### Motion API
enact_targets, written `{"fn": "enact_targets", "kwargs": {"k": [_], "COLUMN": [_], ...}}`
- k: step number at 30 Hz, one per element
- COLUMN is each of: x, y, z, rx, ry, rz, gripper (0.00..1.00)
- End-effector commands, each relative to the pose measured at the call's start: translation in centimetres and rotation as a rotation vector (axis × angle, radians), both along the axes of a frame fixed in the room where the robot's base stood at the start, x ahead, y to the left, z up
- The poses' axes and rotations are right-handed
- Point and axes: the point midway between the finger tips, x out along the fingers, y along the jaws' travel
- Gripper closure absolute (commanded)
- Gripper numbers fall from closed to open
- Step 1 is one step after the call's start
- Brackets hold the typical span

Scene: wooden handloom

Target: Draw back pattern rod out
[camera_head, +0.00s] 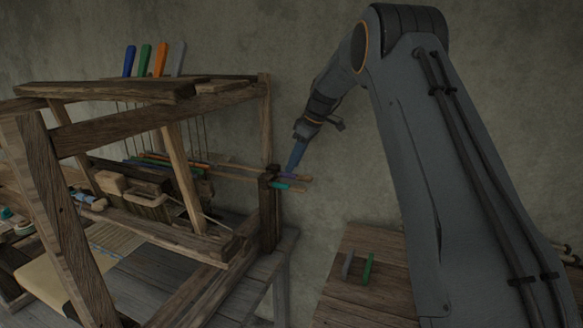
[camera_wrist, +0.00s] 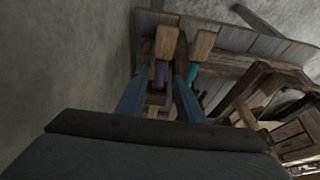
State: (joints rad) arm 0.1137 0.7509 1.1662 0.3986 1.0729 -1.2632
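Two wooden rods stick out of the loom's right side near its post. One has a purple band (camera_head: 289,175) and lies farther back; the other has a teal band (camera_head: 280,186) and lies nearer. In the wrist view the purple-banded rod (camera_wrist: 160,72) shows between my two blue fingers, and the teal-banded rod (camera_wrist: 191,74) is outside the right finger. My gripper (camera_wrist: 163,80) looks open, with a gap beside the purple band. In the head view my gripper (camera_head: 294,164) points down onto the rod ends from above; its fingers overlap there.
The wooden loom (camera_head: 60,190) fills the left, with several coloured handles standing on its top beam. A low wooden table (camera_head: 345,300) at the lower middle holds a grey piece (camera_head: 347,264) and a green piece (camera_head: 368,269). The space right of the rod ends is free, before a bare wall.

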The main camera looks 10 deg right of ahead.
Motion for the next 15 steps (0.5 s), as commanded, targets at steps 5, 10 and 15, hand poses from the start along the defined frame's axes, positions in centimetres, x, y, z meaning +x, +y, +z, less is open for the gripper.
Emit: {"fn": "enact_targets", "kwargs": {"k": [5,10,15], "x": [0.4,0.6,0.6], "y": [0.7,0.9,1.0], "z": [-2.0,-2.8,-2.9], "rx": [0.0,-0.001,0.0], "ry": [0.002,0.0,0.0], "rz": [-0.001,-0.001,-0.002], "gripper": [0.66,0.66,0.66]}}
